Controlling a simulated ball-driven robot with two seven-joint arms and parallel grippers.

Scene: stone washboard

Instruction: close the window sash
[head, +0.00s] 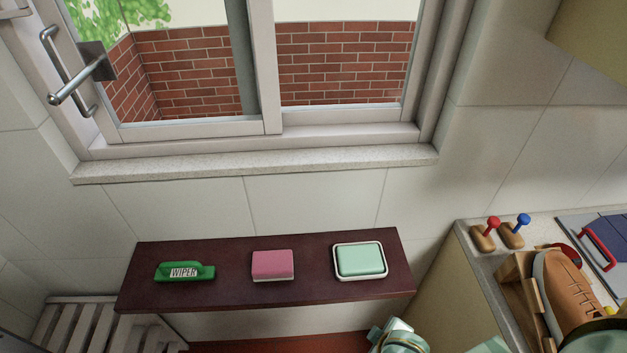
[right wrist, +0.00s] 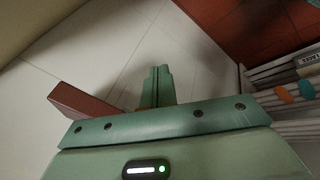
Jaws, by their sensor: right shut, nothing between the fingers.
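The window (head: 273,128) fills the top of the head view, with a pale sliding frame. The left sash (head: 190,130) has a pale stile at its right side, and a grey upright shows through its glass just left of that stile. A metal bar handle (head: 52,60) is on the left side of the frame, crossed by a rod with a dark square plate (head: 97,62). I cannot tell how far the sash stands open. My right gripper (right wrist: 160,75) is shut and empty in the right wrist view, apart from the window. My left gripper is not in view.
A stone sill (head: 260,162) runs below the window. A counter (head: 480,265) with a brown shoe (head: 567,285) stands right.

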